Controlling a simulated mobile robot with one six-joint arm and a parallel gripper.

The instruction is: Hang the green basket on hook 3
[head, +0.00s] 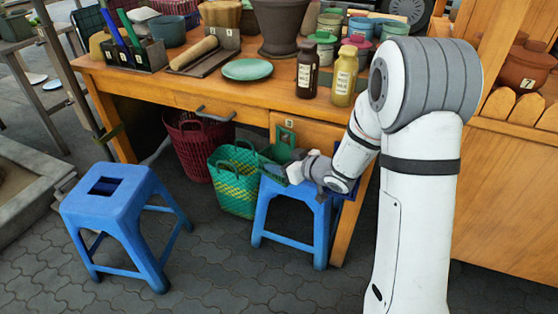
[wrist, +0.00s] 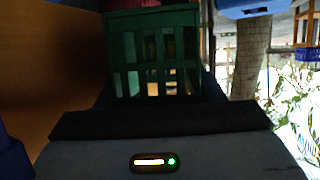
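A dark green slatted basket (head: 284,136) with an upright handle shows above the small blue stool at the desk's front; my gripper partly hides its lower part. In the wrist view a green slatted basket (wrist: 122,52) fills the upper middle, just beyond my gripper's dark edge. My gripper (head: 281,172) is at this basket, low in front of the desk, over the stool. Its fingers are small in the head view and hidden in the wrist view, so I cannot tell whether they grip the basket.
A light green woven basket (head: 233,188) and a dark red basket (head: 190,150) stand on the floor beside a blue stool (head: 262,218). Another blue stool (head: 120,205) stands left. The desk (head: 230,95) carries bottles, jars and a green plate (head: 247,69). Paving in front is clear.

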